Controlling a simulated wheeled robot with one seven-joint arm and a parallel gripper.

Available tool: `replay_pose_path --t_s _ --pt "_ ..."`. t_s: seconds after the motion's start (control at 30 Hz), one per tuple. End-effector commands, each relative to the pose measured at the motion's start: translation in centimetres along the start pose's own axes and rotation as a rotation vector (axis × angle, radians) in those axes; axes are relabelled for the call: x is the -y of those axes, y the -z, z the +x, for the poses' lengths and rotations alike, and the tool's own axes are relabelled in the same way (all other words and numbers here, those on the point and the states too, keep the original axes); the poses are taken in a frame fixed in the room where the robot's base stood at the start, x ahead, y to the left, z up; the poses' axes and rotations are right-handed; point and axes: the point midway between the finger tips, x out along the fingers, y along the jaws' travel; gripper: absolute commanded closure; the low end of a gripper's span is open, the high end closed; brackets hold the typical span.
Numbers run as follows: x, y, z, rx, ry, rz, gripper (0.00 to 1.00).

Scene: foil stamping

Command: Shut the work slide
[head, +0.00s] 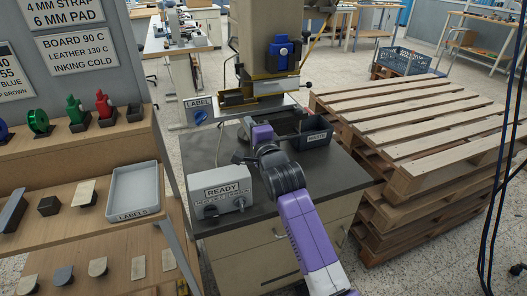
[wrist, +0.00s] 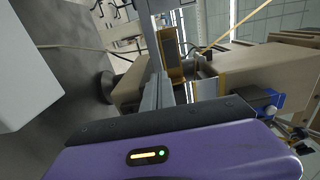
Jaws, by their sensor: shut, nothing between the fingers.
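The foil stamping press (head: 268,35) stands at the back of the dark cabinet top, with a blue block on its head and brass-coloured parts below. A low metal and brass-edged section (head: 240,98) is under the head. I cannot tell for sure which part is the work slide or how far out it is, because my arm covers part of the press front. My purple gripper (head: 262,133) is in front of the press, above the cabinet. In the wrist view its fingers (wrist: 158,90) are shut and empty, pointing at the press's lower parts. I cannot tell whether they touch it.
A grey READY box (head: 220,193) with knobs is at the cabinet's front left. A dark WASTE bin (head: 314,137) is right of my gripper. Stacked pallets (head: 400,130) stand close on the right. Shelves with a LABELS tray (head: 134,190) are on the left.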

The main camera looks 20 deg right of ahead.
Motion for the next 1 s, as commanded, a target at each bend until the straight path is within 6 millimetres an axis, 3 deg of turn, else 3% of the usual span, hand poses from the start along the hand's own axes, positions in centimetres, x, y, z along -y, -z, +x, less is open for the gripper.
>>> replay_pose_path --t_s 0.27,0.7,1.0 --pt "-0.2 0.1 -2.8 0.000 -0.001 0.001 1.00" --pt "-0.2 0.0 -9.2 0.001 -0.001 0.001 1.00" --pt "-0.1 0.1 -10.2 0.000 -0.001 -0.014 1.00"
